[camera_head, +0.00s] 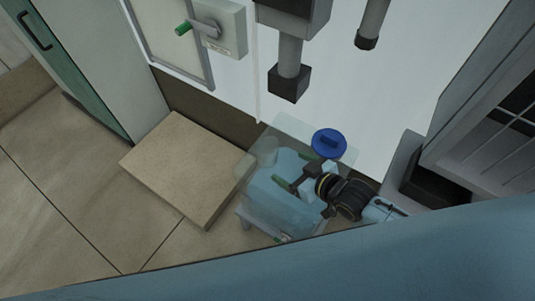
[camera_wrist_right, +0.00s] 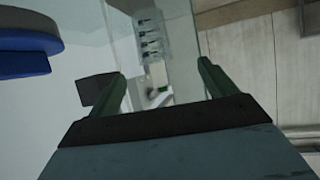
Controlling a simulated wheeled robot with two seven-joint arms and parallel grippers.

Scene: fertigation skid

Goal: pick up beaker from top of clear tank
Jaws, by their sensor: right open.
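The clear tank (camera_head: 262,208) stands against the white wall in the head view, with pale blue liquid showing through its side. A blue round cap (camera_head: 329,142) sits on its top; it also shows at the left of the wrist view (camera_wrist_right: 25,62). My right gripper (camera_head: 296,170) is over the tank top, left of the cap, its green fingers apart. In the wrist view the open fingers (camera_wrist_right: 163,72) frame a small pale shape and a clear strip with several dark marks. My left gripper is not seen.
A beige slab (camera_head: 188,168) lies on the tiled floor left of the tank. Above on the wall are a grey switch box (camera_head: 220,30) with a green-tipped handle and a grey pipe with a dark end block (camera_head: 289,82). A grey cabinet (camera_head: 490,130) stands at the right.

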